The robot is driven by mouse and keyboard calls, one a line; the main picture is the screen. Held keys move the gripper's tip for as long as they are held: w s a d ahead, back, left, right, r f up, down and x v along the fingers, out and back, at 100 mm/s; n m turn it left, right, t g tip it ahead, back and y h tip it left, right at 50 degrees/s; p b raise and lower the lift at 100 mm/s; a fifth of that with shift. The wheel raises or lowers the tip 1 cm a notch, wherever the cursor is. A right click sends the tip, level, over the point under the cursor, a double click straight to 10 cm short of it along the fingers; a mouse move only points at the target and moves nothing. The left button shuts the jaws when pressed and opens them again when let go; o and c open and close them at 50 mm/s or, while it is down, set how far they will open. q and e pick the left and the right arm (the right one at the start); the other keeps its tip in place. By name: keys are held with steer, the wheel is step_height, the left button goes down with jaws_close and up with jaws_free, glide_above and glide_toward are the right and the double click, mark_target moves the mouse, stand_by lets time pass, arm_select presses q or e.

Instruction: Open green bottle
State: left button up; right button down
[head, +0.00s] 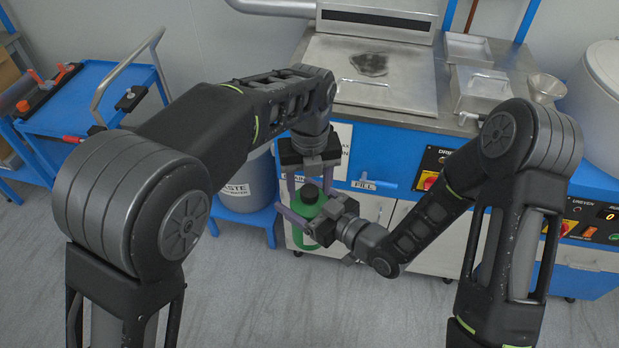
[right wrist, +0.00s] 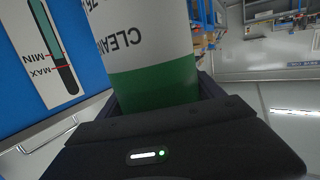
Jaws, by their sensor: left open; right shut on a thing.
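The green bottle (head: 306,241) with its black cap (head: 310,193) is held upright in front of the blue-and-steel workbench in the head view. My right gripper (head: 300,214) is shut on the bottle's body from the right. In the right wrist view the bottle (right wrist: 154,86) fills the jaws, with a white label reading "CLEAN" and a green band. My left gripper (head: 308,187) points down from above, open, with its purple fingers on either side of the cap. Whether the fingers touch the cap cannot be told. Part of the bottle is hidden behind the right gripper.
The workbench (head: 400,172) with a steel top stands close behind the bottle. A grey waste bin (head: 247,184) stands left of it. A blue cart (head: 90,98) is at the far left. A steel funnel (head: 545,88) sits at the right. The floor in front is clear.

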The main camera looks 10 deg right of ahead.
arm_select(q)
jaws_close()
stand_by(0.6)
